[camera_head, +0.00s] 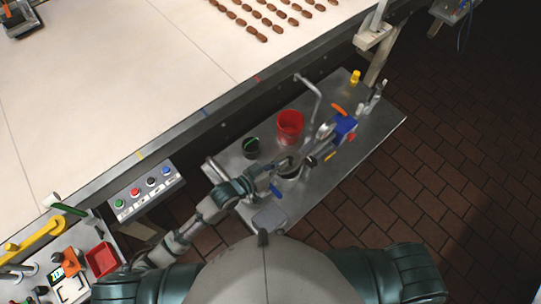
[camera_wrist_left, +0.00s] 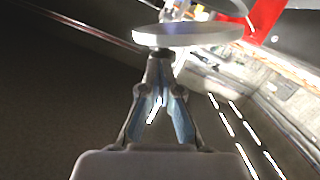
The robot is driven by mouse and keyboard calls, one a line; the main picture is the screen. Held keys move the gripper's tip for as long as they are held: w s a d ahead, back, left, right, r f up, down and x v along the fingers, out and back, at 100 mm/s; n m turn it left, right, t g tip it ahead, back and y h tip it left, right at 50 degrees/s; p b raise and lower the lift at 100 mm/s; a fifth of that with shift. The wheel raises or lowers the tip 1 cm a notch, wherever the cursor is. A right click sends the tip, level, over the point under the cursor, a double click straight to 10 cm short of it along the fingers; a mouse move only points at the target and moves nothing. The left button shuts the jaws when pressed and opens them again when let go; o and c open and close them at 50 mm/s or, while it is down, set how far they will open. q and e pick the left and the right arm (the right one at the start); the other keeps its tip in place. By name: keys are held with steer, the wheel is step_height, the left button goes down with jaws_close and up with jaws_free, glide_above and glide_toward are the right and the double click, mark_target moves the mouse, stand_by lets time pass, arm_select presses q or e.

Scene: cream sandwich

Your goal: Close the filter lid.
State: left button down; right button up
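A round, dark-centred filter opening (camera_head: 291,171) with a pale rim sits on the metal bench in the head view. My left gripper (camera_head: 275,183) reaches in from the left, just beside it. In the left wrist view, a pale round disc (camera_wrist_left: 188,36), which looks like the filter lid, is seen nearly edge-on at the fingertips. The fingers of my left gripper (camera_wrist_left: 158,58) come together just below its edge. I cannot tell if they touch it, and the tips are partly hidden. My right gripper is not in view.
The metal bench (camera_head: 375,135) carries a red bucket (camera_head: 290,126), a dark green-rimmed container (camera_head: 251,147), a blue device (camera_head: 344,127) and a bent metal pipe (camera_head: 312,92). A wide conveyor (camera_head: 110,75) runs behind. A button box (camera_head: 145,190) stands left. Tiled floor is free at right.

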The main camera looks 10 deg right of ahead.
arm_select(q)
steer(key=shift+s+d+f+m+t+p, duration=0.15)
steer(key=shift+s+d+f+m+p, duration=0.15)
steer(key=shift+m, duration=0.3)
steer(key=shift+s+d+f+m+t+p, duration=0.15)
steer(key=shift+s+d+m+p, duration=0.2)
steer(key=shift+m, duration=0.25)
steer(key=shift+s+d+f+m+p, duration=0.15)
steer(key=shift+f+m+p, duration=0.15)
steer(key=shift+f+m, duration=0.15)
steer(key=shift+d, duration=0.15)
